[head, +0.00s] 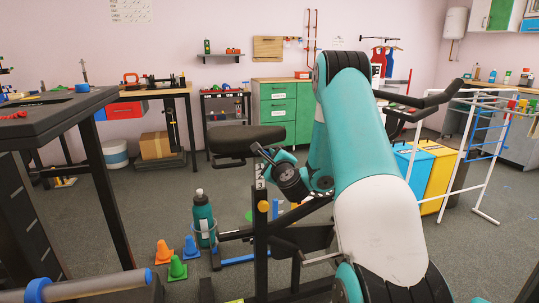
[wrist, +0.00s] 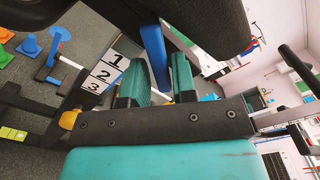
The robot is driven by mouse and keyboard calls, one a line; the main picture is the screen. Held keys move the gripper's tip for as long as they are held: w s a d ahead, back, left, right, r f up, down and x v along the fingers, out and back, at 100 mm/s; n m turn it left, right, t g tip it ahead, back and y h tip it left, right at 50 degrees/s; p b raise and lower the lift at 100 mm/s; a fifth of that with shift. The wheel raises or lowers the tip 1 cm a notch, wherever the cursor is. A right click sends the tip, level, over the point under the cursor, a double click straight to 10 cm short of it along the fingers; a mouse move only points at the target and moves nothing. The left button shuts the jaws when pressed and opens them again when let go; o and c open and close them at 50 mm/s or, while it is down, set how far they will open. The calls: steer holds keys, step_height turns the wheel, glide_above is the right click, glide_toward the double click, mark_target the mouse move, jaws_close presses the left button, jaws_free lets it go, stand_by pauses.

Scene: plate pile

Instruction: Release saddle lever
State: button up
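A black saddle (head: 245,139) tops the exercise bike's seat post in the head view. Its dark underside (wrist: 215,22) fills the top of the wrist view. A blue lever (wrist: 152,52) hangs below the saddle and reaches down into the space between my gripper's teal fingers (wrist: 160,82). A narrow gap shows between the lever and the right finger, so the fingers look open around it. In the head view my gripper (head: 265,155) is just below the saddle, at its right. The number plate (wrist: 105,72) reads 1, 2, 3. A yellow knob (head: 263,206) is on the post.
A teal bottle (head: 203,218) stands in a holder by the bike. Orange, green and blue cones (head: 178,267) stand on the floor at left. A dark table (head: 60,107) is at far left. A white rack (head: 490,150) is at right. Open floor lies behind the bike.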

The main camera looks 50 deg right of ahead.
steer(key=shift+d, duration=0.15)
steer(key=shift+s, duration=0.1)
jaws_close()
steer(key=n, duration=0.2)
steer(key=r+n, duration=0.1)
steer(key=shift+s+d, duration=0.15)
steer(key=shift+d, duration=0.1)
jaws_free()
